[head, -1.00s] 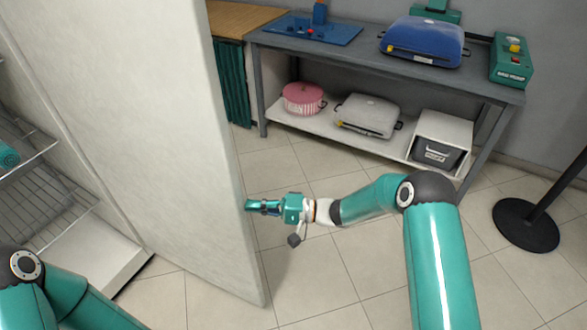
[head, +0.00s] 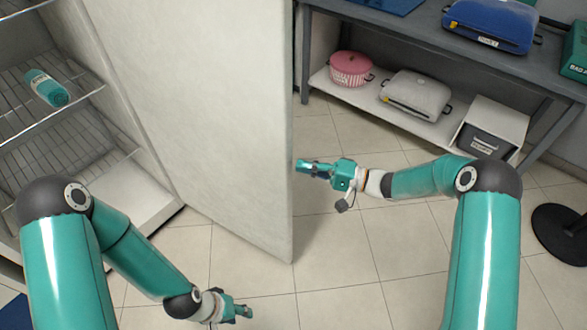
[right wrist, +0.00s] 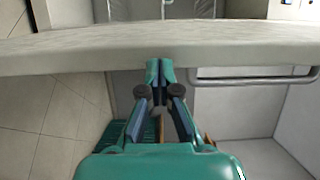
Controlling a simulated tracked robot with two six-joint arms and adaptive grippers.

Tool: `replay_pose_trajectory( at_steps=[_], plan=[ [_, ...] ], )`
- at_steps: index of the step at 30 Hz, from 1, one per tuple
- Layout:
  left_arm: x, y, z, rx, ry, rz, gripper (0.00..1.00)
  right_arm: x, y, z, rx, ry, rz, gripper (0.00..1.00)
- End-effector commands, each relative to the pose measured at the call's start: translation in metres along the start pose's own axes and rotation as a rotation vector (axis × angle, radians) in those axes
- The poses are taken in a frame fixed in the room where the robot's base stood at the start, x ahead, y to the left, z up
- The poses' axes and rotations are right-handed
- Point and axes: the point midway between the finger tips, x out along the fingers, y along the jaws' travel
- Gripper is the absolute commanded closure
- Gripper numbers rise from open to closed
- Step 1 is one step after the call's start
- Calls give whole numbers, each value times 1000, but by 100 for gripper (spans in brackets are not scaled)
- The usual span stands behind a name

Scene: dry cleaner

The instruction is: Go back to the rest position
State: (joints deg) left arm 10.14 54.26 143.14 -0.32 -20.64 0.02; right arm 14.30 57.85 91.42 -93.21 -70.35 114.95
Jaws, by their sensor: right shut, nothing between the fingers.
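My right gripper (head: 313,168) is at the free edge of a tall pale door (head: 215,110) in the head view. In the right wrist view its fingertips (right wrist: 159,72) are together with nothing between them, at the edge of the door (right wrist: 230,55); I cannot tell whether they touch it. My left gripper (head: 240,312) is low in the head view, in front of the door and over the floor. It is small and partly turned away, so its finger opening is unclear.
A cabinet with wire shelves (head: 70,145) stands open at left, with a teal bottle (head: 47,88) lying on a shelf. A grey table (head: 420,35) stands at upper right; its lower shelf holds a pink pot (head: 350,70). A round black base (head: 565,235) stands on the tiled floor.

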Motion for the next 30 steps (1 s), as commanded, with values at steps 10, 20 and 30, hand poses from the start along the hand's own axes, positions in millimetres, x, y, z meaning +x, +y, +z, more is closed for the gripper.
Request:
replay_pose_trajectory(
  at_steps=[10,20,30],
  plan=[
    [6,-2,0,1,0,0,60,-70,1,6,2,6,2,100],
    [2,-1,0,0,0,0,60,-79,-6,10,1,-8,1,100],
    [-37,13,0,0,0,0,60,-14,-25,44,200,151,12,100]
  ],
)
